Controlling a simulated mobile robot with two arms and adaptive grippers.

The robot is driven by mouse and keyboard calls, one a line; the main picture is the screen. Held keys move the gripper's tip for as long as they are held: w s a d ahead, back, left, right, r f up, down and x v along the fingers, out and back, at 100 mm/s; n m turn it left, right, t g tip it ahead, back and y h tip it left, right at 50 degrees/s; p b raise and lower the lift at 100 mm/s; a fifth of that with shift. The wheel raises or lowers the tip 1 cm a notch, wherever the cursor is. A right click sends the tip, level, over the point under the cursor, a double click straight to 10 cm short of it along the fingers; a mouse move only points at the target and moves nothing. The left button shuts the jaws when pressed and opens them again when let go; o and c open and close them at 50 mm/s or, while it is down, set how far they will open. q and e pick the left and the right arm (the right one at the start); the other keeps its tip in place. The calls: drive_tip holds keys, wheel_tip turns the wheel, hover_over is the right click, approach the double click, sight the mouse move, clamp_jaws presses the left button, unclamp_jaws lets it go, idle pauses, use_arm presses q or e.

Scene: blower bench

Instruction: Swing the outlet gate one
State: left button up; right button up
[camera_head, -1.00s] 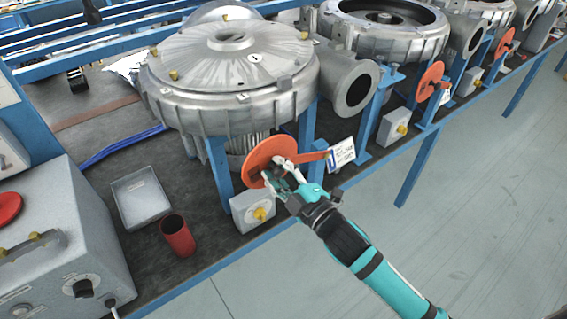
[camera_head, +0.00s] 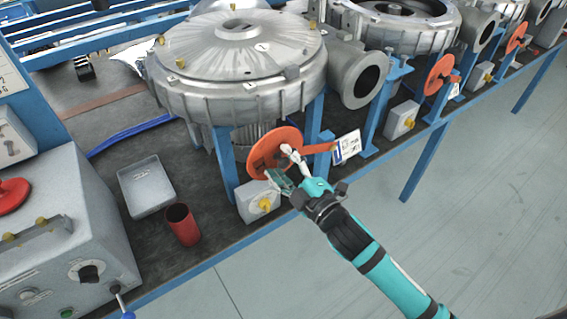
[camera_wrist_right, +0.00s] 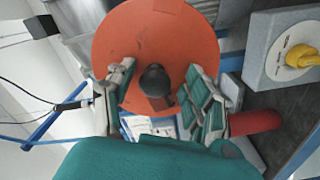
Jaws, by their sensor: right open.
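The nearest outlet gate is an orange disc (camera_head: 268,148) with an orange arm (camera_head: 318,148) reaching right to a white tag. It stands below the outlet of the nearest grey blower (camera_head: 240,70). My right gripper (camera_head: 283,170) is in front of the disc's lower right part, its fingers pointing at it. In the right wrist view the orange disc (camera_wrist_right: 150,35) fills the upper middle. A black knob (camera_wrist_right: 155,82) stands out from it between the two open fingers of my right gripper (camera_wrist_right: 162,95). The knob looks clear of both fingers. My left gripper is out of view.
A grey box with a yellow knob (camera_head: 260,203) sits just left of my right gripper. A red cup (camera_head: 182,225), a grey tray (camera_head: 147,188) and a control box (camera_head: 60,240) stand on the bench to the left. More blowers with orange discs (camera_head: 438,75) line the right. The floor in front is clear.

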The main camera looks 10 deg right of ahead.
drive_tip(key=v, duration=1.2)
idle(0.3)
drive_tip(key=s+d+f+m+g+h, duration=0.1)
drive_tip(key=d+f+m+g+h, duration=0.15)
drive_tip(key=f, duration=0.95)
drive_tip(key=s+d+f+m+g+h, duration=0.1)
drive_tip(key=d+f+m+g, duration=0.15)
drive_tip(key=f, duration=0.95)
drive_tip(key=s+d+f+m+g+h, duration=0.1)
drive_tip(key=s+d+f+m+h, duration=0.2)
drive_tip(key=f, duration=0.8)
drive_tip(key=s+d+f+m+g, duration=0.25)
drive_tip(key=s+f+g, duration=0.25)
drive_tip(key=s+f, duration=0.8)
drive_tip(key=s+f+m+g, duration=0.2)
drive_tip(key=s+f, duration=0.3)
drive_tip(key=s, duration=0.2)
drive_tip(key=s+a+f+m+g, duration=0.1)
drive_tip(key=s+f+m+g, duration=0.1)
drive_tip(key=s+f, duration=0.3)
drive_tip(key=s, duration=0.3)
drive_tip(key=shift+a+g, duration=0.25)
drive_tip(key=shift+g, duration=0.05)
